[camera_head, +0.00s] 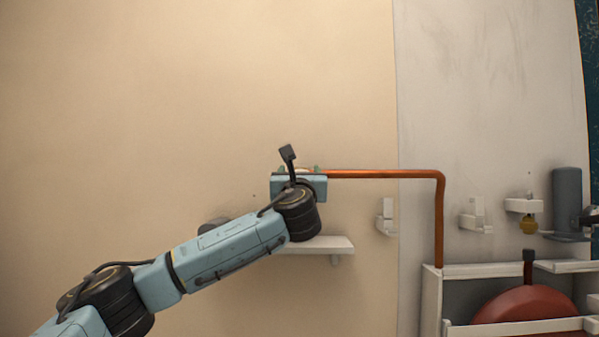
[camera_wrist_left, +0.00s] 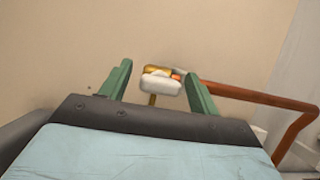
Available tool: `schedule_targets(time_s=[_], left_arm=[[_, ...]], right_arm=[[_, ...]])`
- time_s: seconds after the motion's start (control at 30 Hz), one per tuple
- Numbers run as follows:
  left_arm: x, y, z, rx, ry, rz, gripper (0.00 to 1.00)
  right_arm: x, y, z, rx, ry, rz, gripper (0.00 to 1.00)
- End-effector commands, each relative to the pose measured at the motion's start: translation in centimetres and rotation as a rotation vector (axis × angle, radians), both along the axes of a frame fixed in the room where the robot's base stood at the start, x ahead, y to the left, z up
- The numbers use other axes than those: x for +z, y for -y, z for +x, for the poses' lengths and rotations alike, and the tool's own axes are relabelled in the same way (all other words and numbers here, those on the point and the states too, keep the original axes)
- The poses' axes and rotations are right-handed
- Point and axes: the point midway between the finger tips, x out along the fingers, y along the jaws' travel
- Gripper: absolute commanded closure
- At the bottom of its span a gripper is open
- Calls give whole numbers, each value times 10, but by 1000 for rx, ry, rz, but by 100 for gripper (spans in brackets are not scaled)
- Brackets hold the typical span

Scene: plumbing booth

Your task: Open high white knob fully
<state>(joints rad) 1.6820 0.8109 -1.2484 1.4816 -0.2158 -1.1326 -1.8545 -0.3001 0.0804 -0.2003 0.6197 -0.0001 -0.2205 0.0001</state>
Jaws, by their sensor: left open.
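The white knob (camera_wrist_left: 160,86) shows in the left wrist view with brass parts on it, at the end of a copper pipe (camera_wrist_left: 260,97). My left gripper (camera_wrist_left: 158,72) is open, with one green finger on each side of the knob in that view. I see gaps between the fingers and the knob. In the head view my left gripper (camera_head: 302,169) is at the left end of the copper pipe (camera_head: 385,174), and the wrist hides most of the knob there. My right gripper is not clearly seen.
A white shelf (camera_head: 325,245) is on the wall below my left wrist. A white-framed box (camera_head: 432,305) holds a red rounded object (camera_head: 525,303). The wall at upper left is clear.

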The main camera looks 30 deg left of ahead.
Motion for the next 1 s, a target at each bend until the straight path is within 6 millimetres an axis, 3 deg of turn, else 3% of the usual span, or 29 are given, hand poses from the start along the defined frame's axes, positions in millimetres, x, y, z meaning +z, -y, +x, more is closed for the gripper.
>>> schedule_targets(time_s=[0.1, 0.43, 0.77, 1.0], left_arm=[[0, 0, 0, 0, 0, 0, 40], [0, 0, 0, 0, 0, 0, 83], [-1, 1, 0, -2, 24, -41, 83], [-3, 2, 0, -3, 100, -168, 83]], right_arm=[[0, 0, 0, 0, 0, 0, 38], [0, 0, 0, 0, 0, 0, 38], [-4, 0, 0, 0, 0, 0, 38], [-15, 0, 0, 0, 0, 0, 38]])
